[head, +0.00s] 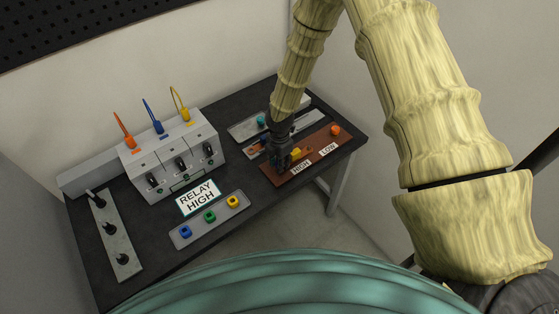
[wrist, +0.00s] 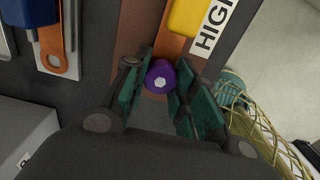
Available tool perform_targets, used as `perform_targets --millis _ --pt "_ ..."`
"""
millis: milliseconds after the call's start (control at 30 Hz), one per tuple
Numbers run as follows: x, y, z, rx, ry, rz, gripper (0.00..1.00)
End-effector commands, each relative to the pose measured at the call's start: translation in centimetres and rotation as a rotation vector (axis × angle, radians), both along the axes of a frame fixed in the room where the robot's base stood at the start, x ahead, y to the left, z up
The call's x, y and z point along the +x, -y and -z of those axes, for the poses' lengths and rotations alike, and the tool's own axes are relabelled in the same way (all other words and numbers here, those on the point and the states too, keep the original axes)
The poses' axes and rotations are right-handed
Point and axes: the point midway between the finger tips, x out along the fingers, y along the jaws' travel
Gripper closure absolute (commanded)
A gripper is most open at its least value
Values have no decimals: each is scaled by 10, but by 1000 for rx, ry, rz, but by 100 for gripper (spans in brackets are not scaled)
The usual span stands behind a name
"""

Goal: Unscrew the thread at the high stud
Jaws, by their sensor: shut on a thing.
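My gripper (head: 281,161) points down over the HIGH end of a brown board (head: 272,176) at the right of the bench. In the wrist view my gripper (wrist: 157,92) has its green-padded fingers on either side of a purple knob (wrist: 160,76) with a pale hexagonal centre, and is shut on it. The knob sits at the end of an orange strip (wrist: 172,48) with a yellow block (wrist: 190,16) on it. The HIGH label (wrist: 211,26) lies beside the strip. Any thread under the knob is hidden. An orange knob (head: 335,130) stands near the LOW label (head: 328,149).
A pale tray with a teal knob (head: 261,121) lies behind my gripper. A grey box with levers (head: 175,155) and a RELAY HIGH sign (head: 198,198) stand to the left. A tray (head: 183,237) holds blue, green and yellow pieces. A plate with black pegs (head: 121,250) lies far left.

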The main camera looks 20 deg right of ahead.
Motion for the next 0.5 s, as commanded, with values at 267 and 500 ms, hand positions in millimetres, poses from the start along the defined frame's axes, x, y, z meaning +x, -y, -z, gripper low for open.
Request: perform_targets --millis 267,500 --pt "0 1 -1 0 -1 -209 100" --pt "0 1 0 -1 0 -211 100"
